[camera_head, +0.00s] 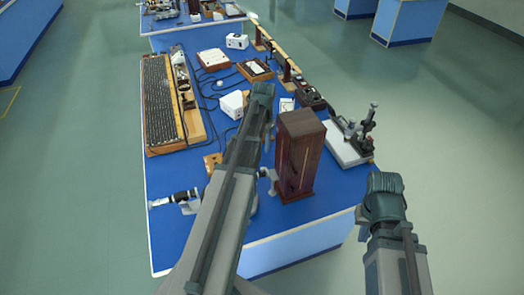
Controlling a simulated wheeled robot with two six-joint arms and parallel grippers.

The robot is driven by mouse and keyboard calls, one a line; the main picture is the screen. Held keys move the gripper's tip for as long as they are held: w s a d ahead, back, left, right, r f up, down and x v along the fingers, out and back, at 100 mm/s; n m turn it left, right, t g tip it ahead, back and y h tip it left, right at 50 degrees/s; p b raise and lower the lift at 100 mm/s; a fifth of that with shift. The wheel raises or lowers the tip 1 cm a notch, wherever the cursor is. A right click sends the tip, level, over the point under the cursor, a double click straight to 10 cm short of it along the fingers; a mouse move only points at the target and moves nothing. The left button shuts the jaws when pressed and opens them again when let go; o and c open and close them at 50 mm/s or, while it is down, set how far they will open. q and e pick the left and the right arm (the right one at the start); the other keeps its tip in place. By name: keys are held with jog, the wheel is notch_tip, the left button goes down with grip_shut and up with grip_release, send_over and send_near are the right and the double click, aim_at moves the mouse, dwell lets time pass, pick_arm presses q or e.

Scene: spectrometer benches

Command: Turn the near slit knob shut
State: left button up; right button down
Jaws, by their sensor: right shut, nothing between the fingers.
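A spectrometer stands on the near end of the blue bench. Its black and silver tube (183,197) points left, with a pale end piece. A small grey fitting (268,178) shows beside the dark wooden box. The slit knob is too small or hidden to pick out. My left arm (222,225) crosses in front of the instrument and hides much of it; its gripper is not seen. My right arm (385,190) stands at the right, off the bench's near right corner. Its gripper is shut and empty, and its fingertips are not clear.
The tall dark wooden box (300,155) stands upright right of my left arm. A white plate with a black stand (347,143) sits at the right edge. A long ribbed board (163,105) lies at left. White boxes and cables fill the back. The floor (455,170) at right is clear.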

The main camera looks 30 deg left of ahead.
aim_at(262, 168)
pick_arm(q)
jog(key=shift+w+d+r, duration=0.1)
jog(key=shift+w+r, duration=0.1)
jog(key=shift+r, duration=0.1)
jog(key=shift+f, duration=0.1)
notch_tip(262, 168, down, 14)
jog(key=b, duration=1.4)
jog(key=shift+r, duration=0.2)
grip_shut()
